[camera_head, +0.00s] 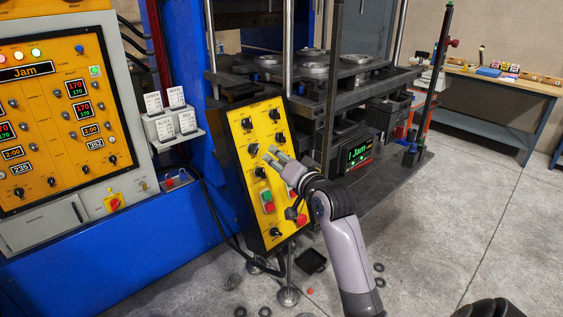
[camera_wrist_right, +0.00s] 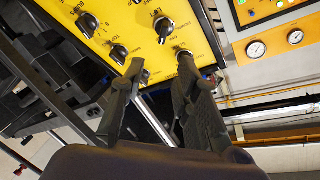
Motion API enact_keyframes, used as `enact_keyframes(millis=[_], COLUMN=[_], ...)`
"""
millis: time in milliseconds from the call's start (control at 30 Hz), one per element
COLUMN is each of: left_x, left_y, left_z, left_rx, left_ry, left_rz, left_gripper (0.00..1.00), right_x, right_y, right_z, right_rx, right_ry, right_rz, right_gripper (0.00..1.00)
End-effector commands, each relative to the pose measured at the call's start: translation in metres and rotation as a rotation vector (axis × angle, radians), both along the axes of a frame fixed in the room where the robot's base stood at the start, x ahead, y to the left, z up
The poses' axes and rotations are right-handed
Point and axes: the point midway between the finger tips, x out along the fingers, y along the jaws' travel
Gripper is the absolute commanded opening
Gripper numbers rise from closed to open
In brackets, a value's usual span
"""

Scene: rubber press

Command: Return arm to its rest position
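My right arm reaches in from the bottom right in the camera_head view, with its gripper (camera_head: 275,156) in front of the yellow control panel (camera_head: 243,130). The panel carries several black knobs, a green button and red buttons. In the right wrist view the gripper's two fingers (camera_wrist_right: 158,68) stand apart, with nothing held between them. The yellow panel (camera_wrist_right: 98,38) with its black knobs lies just beyond the fingertips. A knob (camera_wrist_right: 163,26) shows above the gap. Whether a fingertip touches the panel or a knob I cannot tell. My left gripper is not in view.
The black press (camera_head: 330,75) with round metal moulds stands behind the panel. A cabinet with an orange panel (camera_head: 50,110) reading "Jam" is at left. Black rings and a tray (camera_head: 312,261) lie on the floor below. The floor at right is clear up to a workbench (camera_head: 500,85).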

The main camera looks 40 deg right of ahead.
Motion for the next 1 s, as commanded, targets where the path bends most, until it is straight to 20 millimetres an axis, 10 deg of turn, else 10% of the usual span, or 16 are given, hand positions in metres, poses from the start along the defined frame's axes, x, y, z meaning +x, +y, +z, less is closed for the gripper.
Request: enact_keyframes(millis=[767,1000], left_x=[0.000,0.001], left_y=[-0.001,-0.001], left_z=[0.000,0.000], left_rx=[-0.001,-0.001], left_ry=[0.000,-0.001], left_rz=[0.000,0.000], left_gripper=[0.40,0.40], right_x=[-0.014,-0.048], right_y=[0.005,0.061], right_z=[-0.003,-0.095], right_rx=[-0.006,-0.173], right_ry=[0.013,0.294], right_rz=[0.005,0.117], right_gripper=[0.29,0.29])
